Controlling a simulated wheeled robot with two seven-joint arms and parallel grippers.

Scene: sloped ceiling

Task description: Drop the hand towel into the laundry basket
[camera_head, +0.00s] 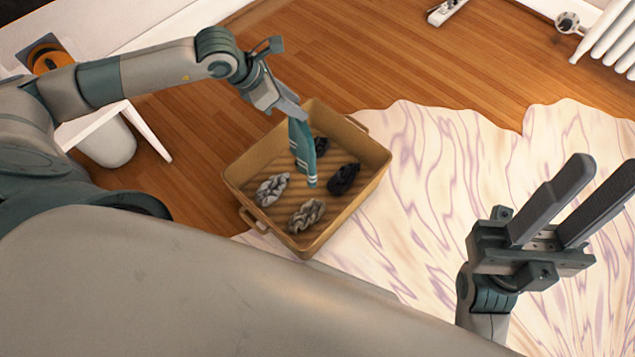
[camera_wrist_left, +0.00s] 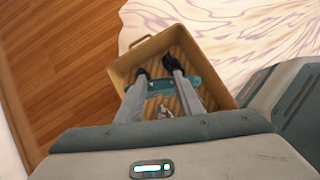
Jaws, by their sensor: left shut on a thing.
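A teal hand towel (camera_head: 302,150) hangs from my left gripper (camera_head: 296,112), which is shut on its upper end. The towel hangs down over the tan laundry basket (camera_head: 352,203). I cannot tell whether its lower end touches the basket's floor. In the left wrist view the towel (camera_wrist_left: 160,87) lies across between the fingertips (camera_wrist_left: 160,90), with the basket (camera_wrist_left: 123,70) below. My right gripper (camera_head: 575,205) is open and empty, at the right of the head view, above the rug and away from the basket.
Several crumpled grey and black cloths, such as a black one (camera_head: 344,179), lie in the basket. A pale patterned rug (camera_head: 440,200) covers the floor at right. A white table (camera_head: 148,132) stands at left, a radiator (camera_head: 610,40) at top right. Wooden floor (camera_head: 400,60) behind is mostly clear.

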